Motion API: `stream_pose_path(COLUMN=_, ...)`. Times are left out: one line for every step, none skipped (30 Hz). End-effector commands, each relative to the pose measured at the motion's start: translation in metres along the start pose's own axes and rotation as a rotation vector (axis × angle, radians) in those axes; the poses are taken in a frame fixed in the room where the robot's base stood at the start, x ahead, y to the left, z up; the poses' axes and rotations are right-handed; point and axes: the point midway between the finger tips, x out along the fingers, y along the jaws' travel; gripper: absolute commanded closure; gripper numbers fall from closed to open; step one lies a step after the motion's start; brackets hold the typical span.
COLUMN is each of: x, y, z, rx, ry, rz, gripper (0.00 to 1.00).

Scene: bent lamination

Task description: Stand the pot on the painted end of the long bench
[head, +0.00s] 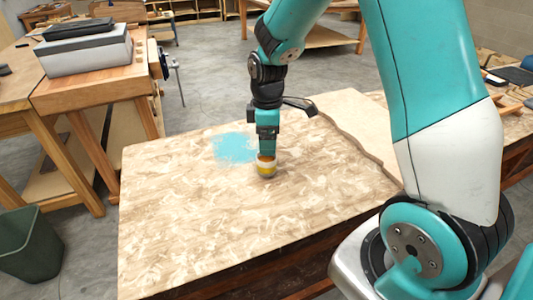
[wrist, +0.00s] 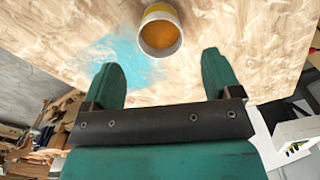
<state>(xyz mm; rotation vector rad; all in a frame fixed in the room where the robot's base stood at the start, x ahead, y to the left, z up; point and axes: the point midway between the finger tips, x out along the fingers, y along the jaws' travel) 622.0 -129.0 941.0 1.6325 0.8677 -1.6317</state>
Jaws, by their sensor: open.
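The pot (head: 266,168) is small and round, with a yellow and white outside. In the wrist view the pot (wrist: 160,30) shows an orange inside and a pale rim. It stands upright on the wood-flake top of the bench (head: 200,220). A light-blue painted patch (head: 230,147) lies on the bench top, just left of and behind the pot; it also shows in the wrist view (wrist: 122,58). My gripper (head: 267,154) points down over the pot. In the wrist view its green fingers (wrist: 162,62) are apart and empty, with the pot just beyond their tips.
A wooden workbench (head: 95,90) with a grey box (head: 88,52) stands at the left. A green bin (head: 28,245) is on the floor at lower left. Another bench with items is at the right (head: 515,110). The bench top around the pot is clear.

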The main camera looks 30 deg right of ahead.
Motion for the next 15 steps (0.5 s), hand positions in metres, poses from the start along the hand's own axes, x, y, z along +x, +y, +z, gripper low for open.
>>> stream_pose_path(x=-0.009, y=0.001, z=0.0, rx=0.0, ry=0.002, rz=0.004, gripper=0.16)
stream_pose_path(x=-0.014, y=0.001, z=0.0, rx=0.0, ry=0.002, rz=0.004, gripper=0.16)
stream_pose_path(x=-0.019, y=0.001, z=0.0, rx=0.0, ry=0.002, rz=0.003, gripper=0.16)
stream_pose_path(x=-0.023, y=0.001, z=0.0, rx=0.0, ry=0.002, rz=0.003, gripper=0.16)
stream_pose_path(x=-0.025, y=0.0, z=0.0, rx=0.0, ry=0.001, rz=0.001, gripper=0.16)
stream_pose_path(x=-0.029, y=0.0, z=0.0, rx=0.0, ry=0.001, rz=0.001, gripper=0.16)
stream_pose_path(x=-0.032, y=-0.002, z=-0.001, rx=0.002, ry=0.004, rz=0.001, gripper=0.16)
stream_pose_path(x=-0.035, y=-0.005, z=-0.003, rx=0.006, ry=0.008, rz=0.001, gripper=0.16)
stream_pose_path(x=-0.043, y=-0.012, z=-0.006, rx=0.015, ry=0.02, rz=0.0, gripper=0.16)
stream_pose_path(x=-0.049, y=-0.021, z=-0.01, rx=0.025, ry=0.033, rz=-0.003, gripper=0.16)
stream_pose_path(x=-0.056, y=-0.031, z=-0.015, rx=0.04, ry=0.049, rz=-0.005, gripper=0.16)
stream_pose_path(x=-0.068, y=-0.05, z=-0.022, rx=0.064, ry=0.076, rz=-0.012, gripper=0.16)
stream_pose_path(x=-0.077, y=-0.066, z=-0.026, rx=0.087, ry=0.099, rz=-0.021, gripper=0.16)
stream_pose_path(x=-0.086, y=-0.085, z=-0.031, rx=0.109, ry=0.122, rz=-0.033, gripper=0.16)
stream_pose_path(x=-0.098, y=-0.111, z=-0.035, rx=0.142, ry=0.151, rz=-0.053, gripper=0.16)
